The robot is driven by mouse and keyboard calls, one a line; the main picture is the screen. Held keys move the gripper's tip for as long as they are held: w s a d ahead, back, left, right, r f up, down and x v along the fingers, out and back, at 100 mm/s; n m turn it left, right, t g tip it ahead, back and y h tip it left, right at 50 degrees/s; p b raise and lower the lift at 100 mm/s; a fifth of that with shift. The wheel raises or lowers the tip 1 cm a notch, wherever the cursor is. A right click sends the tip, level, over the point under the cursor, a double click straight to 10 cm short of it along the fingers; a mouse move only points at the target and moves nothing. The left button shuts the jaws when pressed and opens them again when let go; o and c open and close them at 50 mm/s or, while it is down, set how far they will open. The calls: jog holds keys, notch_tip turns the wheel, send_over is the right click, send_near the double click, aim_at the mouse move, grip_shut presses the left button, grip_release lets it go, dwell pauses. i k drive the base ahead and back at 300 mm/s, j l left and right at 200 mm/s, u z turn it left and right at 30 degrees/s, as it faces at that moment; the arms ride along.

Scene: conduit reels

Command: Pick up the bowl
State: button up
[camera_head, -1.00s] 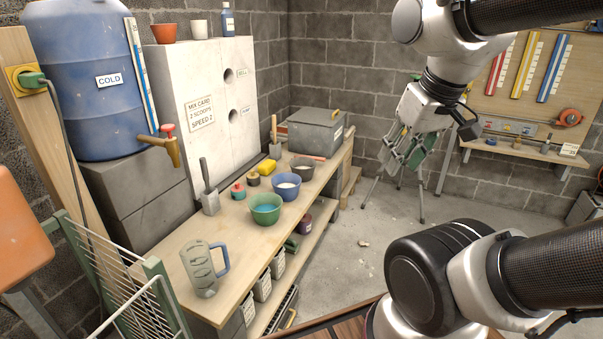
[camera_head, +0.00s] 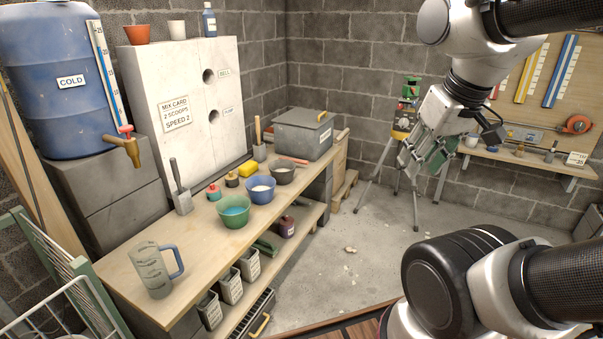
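Three bowls stand in a row on the wooden bench (camera_head: 132,285). The nearest is a green bowl (camera_head: 233,218) with blue contents. My gripper (camera_head: 411,170) hangs in the air at the right, in front of a tripod, well apart from all the bowls. It points down and to the left. Nothing shows between its fingers, but their gap is too small to judge.
A measuring jug (camera_head: 152,271) stands at the bench's near end. A blue barrel (camera_head: 50,90) stands left. The floor (camera_head: 370,235) right of the bench is mostly clear.

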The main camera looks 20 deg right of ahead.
aim_at(260, 188)
jog(key=l, duration=0.35)
jog(key=u, duration=3.1)
jog(key=z, duration=2.9)
jog(key=i+l+u, duration=0.25)
jog(key=i+l, duration=0.25)
